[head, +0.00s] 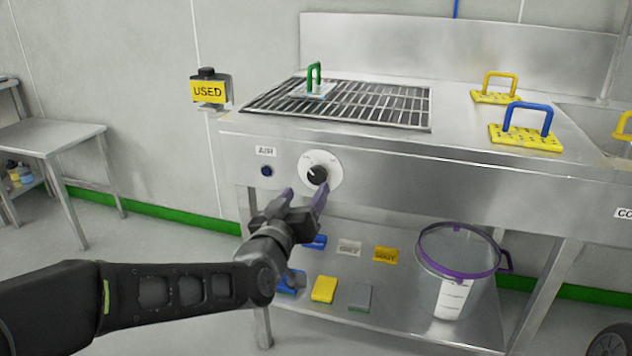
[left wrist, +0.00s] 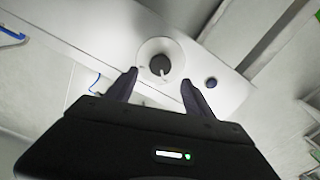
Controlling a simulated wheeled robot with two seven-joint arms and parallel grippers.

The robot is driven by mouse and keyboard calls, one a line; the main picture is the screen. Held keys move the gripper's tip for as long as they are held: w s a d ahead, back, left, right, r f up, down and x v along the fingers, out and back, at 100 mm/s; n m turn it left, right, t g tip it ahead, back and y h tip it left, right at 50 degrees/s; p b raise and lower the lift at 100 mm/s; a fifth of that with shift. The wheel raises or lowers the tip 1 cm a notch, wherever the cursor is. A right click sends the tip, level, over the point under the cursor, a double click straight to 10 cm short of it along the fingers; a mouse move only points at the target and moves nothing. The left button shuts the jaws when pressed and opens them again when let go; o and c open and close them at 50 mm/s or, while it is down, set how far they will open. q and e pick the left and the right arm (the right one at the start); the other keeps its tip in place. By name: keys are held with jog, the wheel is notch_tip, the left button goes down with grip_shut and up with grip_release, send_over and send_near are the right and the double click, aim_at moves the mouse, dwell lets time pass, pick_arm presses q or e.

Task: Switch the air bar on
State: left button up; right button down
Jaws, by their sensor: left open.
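A dark round knob (head: 317,174) sits on a white dial plate on the front panel of the steel bench. An "AIR" label (head: 265,151) and a small dark blue round lamp or button (head: 267,170) are to its left. My left gripper (head: 302,196) is open and empty, just in front of and below the knob, fingers pointing at the panel. In the left wrist view the knob (left wrist: 160,66) shows between and beyond the fingertips (left wrist: 159,86), seemingly apart from them. A pale pointer mark shows on the knob. My right gripper is not in view.
A slatted grate (head: 345,105) with a green-handled piece (head: 314,82) is on the bench top. Yellow blocks with yellow (head: 497,90) and blue (head: 526,128) handles stand to the right. Below, the shelf holds a purple-rimmed bucket (head: 458,252). A "USED" sign (head: 208,91) is at left.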

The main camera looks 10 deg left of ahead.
aim_at(316, 177)
pick_arm(q)
jog(key=w, duration=0.5)
jog(key=w+b, duration=0.1)
jog(key=w, duration=0.1)
jog(key=shift+w+d+f, duration=0.1)
jog(key=shift+w+d, duration=0.1)
jog(key=shift+d, duration=0.05)
jog(key=shift+c, duration=0.3)
grip_shut()
